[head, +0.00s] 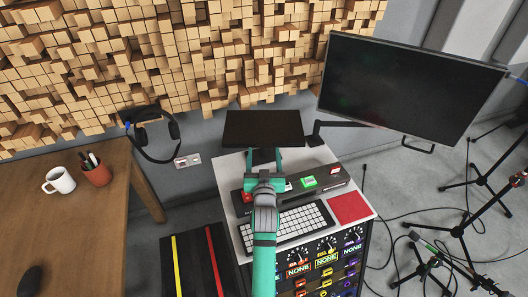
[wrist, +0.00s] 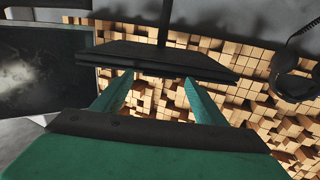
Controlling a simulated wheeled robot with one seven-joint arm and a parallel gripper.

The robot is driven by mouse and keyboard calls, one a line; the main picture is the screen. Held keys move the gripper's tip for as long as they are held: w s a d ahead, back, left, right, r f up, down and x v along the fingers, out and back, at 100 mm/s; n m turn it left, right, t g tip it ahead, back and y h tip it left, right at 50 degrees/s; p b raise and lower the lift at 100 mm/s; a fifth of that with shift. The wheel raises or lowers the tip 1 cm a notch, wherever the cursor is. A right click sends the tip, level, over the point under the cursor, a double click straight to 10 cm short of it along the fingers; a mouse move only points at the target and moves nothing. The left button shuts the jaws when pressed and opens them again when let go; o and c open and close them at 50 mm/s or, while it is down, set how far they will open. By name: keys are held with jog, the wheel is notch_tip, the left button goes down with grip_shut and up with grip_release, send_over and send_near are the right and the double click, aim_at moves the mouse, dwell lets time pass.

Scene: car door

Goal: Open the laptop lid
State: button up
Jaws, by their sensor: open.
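A dark, flat laptop (head: 263,127) sits on a stand behind the white-topped cabinet in the head view. It looks shut, with its lid down. In the wrist view the laptop (wrist: 165,60) is a dark slab with thin layered edges, seen from its front side. My teal gripper (head: 264,160) is just in front of the laptop's near edge, with its fingers spread. In the wrist view my gripper (wrist: 158,80) is open and empty, the fingertips close to the slab's edge. Whether they touch it I cannot tell.
The cabinet top holds a keyboard (head: 287,226), a red pad (head: 350,207) and a dark device with a green block (head: 308,181). A large monitor (head: 410,88) hangs at right. A wooden desk (head: 65,215) is at left, and headphones (head: 155,133) hang by the block wall.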

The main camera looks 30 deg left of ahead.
jog(key=shift+x, duration=0.95)
